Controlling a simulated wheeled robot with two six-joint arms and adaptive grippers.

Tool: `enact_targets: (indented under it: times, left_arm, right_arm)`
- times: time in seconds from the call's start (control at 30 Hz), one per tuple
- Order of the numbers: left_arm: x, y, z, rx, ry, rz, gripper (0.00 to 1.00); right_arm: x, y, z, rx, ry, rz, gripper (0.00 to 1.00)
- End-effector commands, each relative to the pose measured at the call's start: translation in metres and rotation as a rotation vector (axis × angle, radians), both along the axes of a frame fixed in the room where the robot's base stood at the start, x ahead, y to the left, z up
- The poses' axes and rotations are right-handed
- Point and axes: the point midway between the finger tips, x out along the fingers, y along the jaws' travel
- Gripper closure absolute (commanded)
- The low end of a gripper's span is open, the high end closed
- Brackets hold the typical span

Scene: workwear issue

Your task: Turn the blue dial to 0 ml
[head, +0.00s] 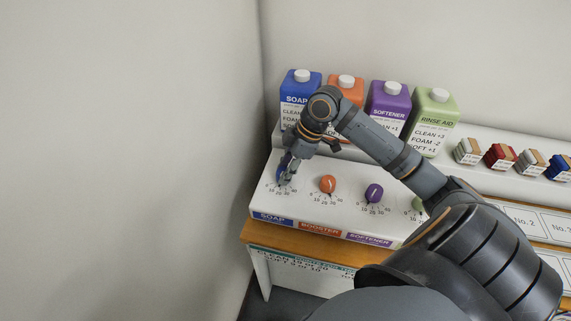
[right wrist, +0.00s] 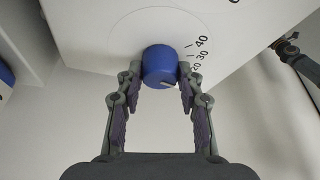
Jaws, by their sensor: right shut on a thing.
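The blue dial (right wrist: 159,66) sits on the white panel in the right wrist view. My right gripper (right wrist: 161,78) is shut on it, with one finger on each side. A short pale pointer mark shows on the dial's lower right edge; which number it points to is hard to tell. The printed scale numbers 20, 30 and 40 show to the right of the dial. In the head view my right gripper (head: 286,175) is at the leftmost dial place, above the blue SOAP label (head: 272,218), and largely hides the dial. My left gripper is not in view.
An orange dial (head: 328,184) and a purple dial (head: 374,193) stand to the right, with a green one partly behind my arm. Behind are a blue soap carton (head: 300,88), orange, purple and green cartons (head: 436,110). A bare wall is on the left.

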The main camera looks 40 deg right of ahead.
Motion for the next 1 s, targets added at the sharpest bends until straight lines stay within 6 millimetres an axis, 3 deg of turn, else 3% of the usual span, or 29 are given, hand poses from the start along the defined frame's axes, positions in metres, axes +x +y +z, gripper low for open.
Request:
enact_targets:
  times: [0.1, 0.4, 1.0]
  left_arm:
    - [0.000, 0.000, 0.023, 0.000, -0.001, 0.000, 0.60]
    - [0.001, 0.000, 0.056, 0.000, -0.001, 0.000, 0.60]
    - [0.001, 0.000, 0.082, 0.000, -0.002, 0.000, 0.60]
  right_arm:
    - [-0.002, 0.001, 0.006, -0.001, 0.005, -0.096, 0.94]
    - [-0.003, 0.003, 0.005, 0.003, 0.004, -0.368, 0.94]
    - [-0.003, 0.004, 0.001, 0.001, 0.002, -0.704, 0.94]
